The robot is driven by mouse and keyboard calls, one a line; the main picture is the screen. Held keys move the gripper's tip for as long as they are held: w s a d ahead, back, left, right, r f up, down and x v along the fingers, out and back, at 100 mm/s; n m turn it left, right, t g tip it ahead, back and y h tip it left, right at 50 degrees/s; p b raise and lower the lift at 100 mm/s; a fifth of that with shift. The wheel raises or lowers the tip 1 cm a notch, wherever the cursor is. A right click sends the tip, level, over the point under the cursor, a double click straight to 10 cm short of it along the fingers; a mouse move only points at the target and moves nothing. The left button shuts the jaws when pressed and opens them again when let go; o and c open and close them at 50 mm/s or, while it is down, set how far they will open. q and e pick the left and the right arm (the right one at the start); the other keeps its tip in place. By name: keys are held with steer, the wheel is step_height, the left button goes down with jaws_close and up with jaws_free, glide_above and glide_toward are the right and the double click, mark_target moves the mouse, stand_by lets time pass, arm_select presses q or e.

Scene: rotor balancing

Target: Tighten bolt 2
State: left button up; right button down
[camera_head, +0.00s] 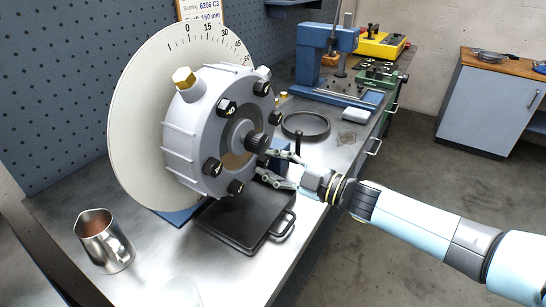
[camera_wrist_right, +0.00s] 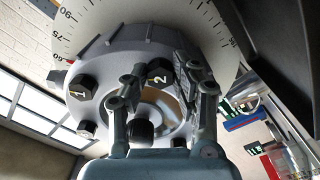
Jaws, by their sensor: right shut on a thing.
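The rotor (camera_head: 205,135) is a grey drum with several black bolts on its face, standing before a white graduated disc (camera_head: 135,115). Bolt 2 (camera_wrist_right: 158,72), a black hex head with a white 2, shows in the right wrist view between my finger tips. In the head view I cannot make it out behind the hub and fingers. My right gripper (camera_head: 263,163) reaches in from the right, below the dark central hub (camera_head: 257,143), and is shut on bolt 2. Bolt 1 (camera_wrist_right: 82,87) is to its left in the wrist view. My left gripper is not in view.
A black tray (camera_head: 240,222) with a handle lies below the rotor. A metal jug (camera_head: 103,240) stands at the front left. A dark ring (camera_head: 306,125) and a blue press (camera_head: 325,50) are further back on the bench. The bench front is mostly clear.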

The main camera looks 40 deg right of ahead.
steer(key=shift+f+m+p, duration=0.1)
steer(key=shift+m+p, duration=0.75)
steer(key=shift+m, duration=1.15)
steer(key=c, duration=1)
jaws_free()
steer(key=shift+c, duration=0.2)
steer(key=shift+s, duration=0.2)
steer(key=v, duration=1.1)
steer(key=shift+s, duration=0.35)
